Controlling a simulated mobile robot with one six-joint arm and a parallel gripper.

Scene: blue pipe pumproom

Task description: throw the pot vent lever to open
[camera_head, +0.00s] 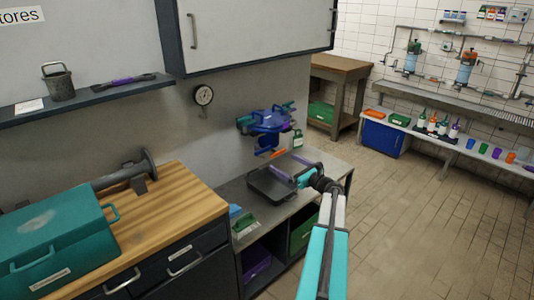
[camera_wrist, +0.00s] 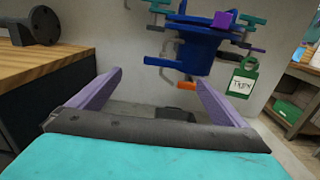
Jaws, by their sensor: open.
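A blue pot (camera_wrist: 190,50) is mounted on the grey wall, with several short levers or handles around it in teal, purple, grey and blue; it also shows in the head view (camera_head: 268,122). An orange piece (camera_wrist: 187,86) sits low beneath the pot. I cannot tell which of these is the vent lever, and no label on them is readable. My gripper (camera_wrist: 160,76) is open and empty, its two purple fingers spread apart and pointing toward the wall below the pot. In the head view my gripper (camera_head: 291,170) is over the grey bench, in front of and below the pot, apart from it.
A green labelled container (camera_wrist: 243,84) is right of the pot. A dark tray (camera_head: 268,188) lies on the grey bench under my gripper. A gauge (camera_head: 203,95) and a white cabinet (camera_head: 250,35) are on the wall. A wooden counter (camera_head: 165,210) stands left; open tiled floor (camera_head: 420,210) lies right.

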